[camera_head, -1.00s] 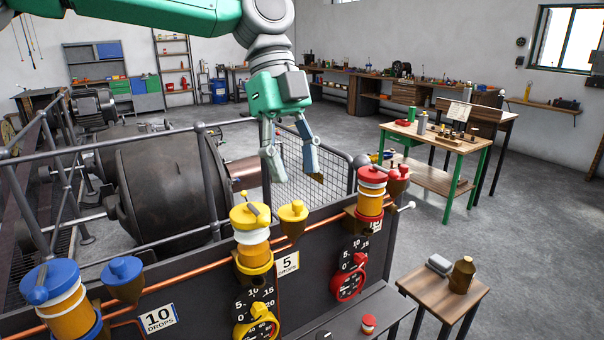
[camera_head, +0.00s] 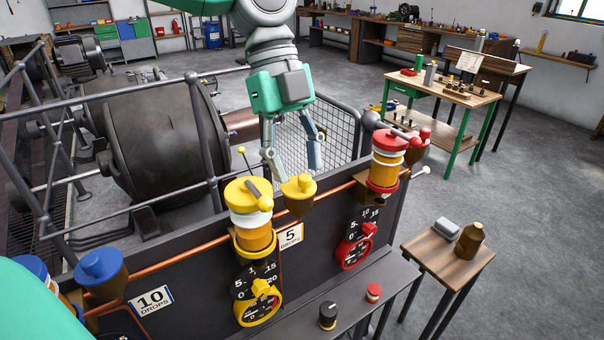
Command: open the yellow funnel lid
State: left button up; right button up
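The yellow funnel lid (camera_head: 299,184) sits on a small brass funnel (camera_head: 299,205) at the panel's top edge, right of the yellow-capped oil cup (camera_head: 247,216). The lid looks closed. My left gripper (camera_head: 293,174) comes down from above, its two fingers spread apart with nothing between them. Its fingertips are just behind and above the lid, one near its left side and one near its right. I cannot tell whether either touches it. My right gripper is not in view.
Red (camera_head: 389,144) and blue (camera_head: 30,268) oil cups stand along the panel (camera_head: 190,265), with a blue-lidded funnel (camera_head: 99,265) beside the latter. A copper pipe and railings run nearby. A small wooden table (camera_head: 418,247) stands at right.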

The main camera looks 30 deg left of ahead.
pick_arm(q)
jog(key=shift+f, duration=0.6)
jog(key=shift+s+d+f, duration=0.1)
jog(key=shift+d+f, duration=0.3)
jog(key=shift+d, duration=0.65)
grip_shut()
jog(key=shift+a, duration=0.15)
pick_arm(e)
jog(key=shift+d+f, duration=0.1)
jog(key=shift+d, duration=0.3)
